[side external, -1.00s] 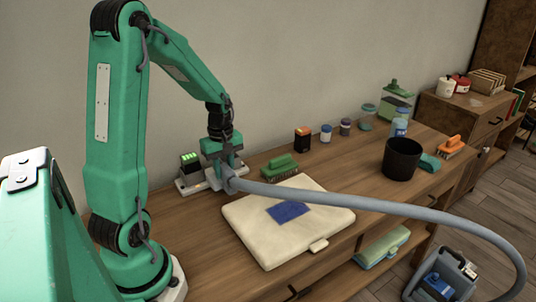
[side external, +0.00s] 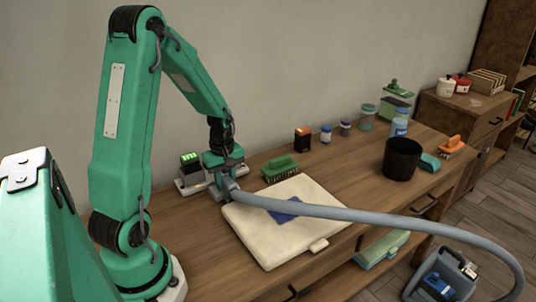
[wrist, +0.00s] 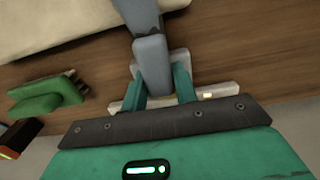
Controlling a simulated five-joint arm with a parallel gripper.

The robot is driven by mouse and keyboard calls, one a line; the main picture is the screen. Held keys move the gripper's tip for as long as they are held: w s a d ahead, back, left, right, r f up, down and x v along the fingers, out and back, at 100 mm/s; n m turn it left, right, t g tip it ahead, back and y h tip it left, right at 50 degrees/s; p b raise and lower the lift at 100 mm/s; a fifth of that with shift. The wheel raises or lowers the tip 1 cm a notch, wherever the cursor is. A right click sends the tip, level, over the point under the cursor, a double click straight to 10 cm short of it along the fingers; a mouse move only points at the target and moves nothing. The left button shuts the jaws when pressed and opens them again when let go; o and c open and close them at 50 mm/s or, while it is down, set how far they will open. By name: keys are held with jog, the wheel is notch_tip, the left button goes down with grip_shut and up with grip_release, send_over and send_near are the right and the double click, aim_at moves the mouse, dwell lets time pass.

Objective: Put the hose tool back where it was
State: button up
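The grey hose tool (wrist: 152,62) is at the end of a long grey hose (side external: 370,217) that runs over the worktop to the right. My gripper (wrist: 160,90) has its teal fingers on both sides of the tool, closed on it. In the side view my gripper (side external: 222,178) is low over the worktop at the white dock (side external: 188,185), which carries a green-lit display (side external: 189,158). Pale parts of the dock (wrist: 220,91) show around the fingers in the wrist view. Whether the tool is seated in the dock is hidden by my gripper.
A cream folded board or cloth with a blue patch (side external: 300,235) lies right of my gripper, under the hose. A green brush (side external: 281,168) stands close by. Jars line the wall, and a black bin (side external: 402,160) stands further right. The hose's blue-grey machine (side external: 443,275) is at lower right.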

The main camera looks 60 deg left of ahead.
aim_at(225, 177)
jog(key=o, duration=0.4)
jog(key=shift+c, duration=0.2)
jog(key=shift+r, duration=0.15)
notch_tip(225, 177, up, 12)
dwell(0.5)
dwell(0.4)
jog(key=s+d+r+m+t, duration=0.2)
jog(key=d+r+m, duration=0.1)
jog(key=d+m, duration=0.3)
jog(key=s+d+r+m+t, duration=0.1)
jog(key=s+d+r+m, duration=0.2)
jog(key=d+m, duration=0.3)
jog(key=s+d+r+m+t, duration=0.2)
jog(key=d+r+m, duration=0.1)
jog(key=d+m, duration=0.3)
jog(key=shift+s+d+t, duration=0.3)
jog(key=shift+d, duration=0.9)
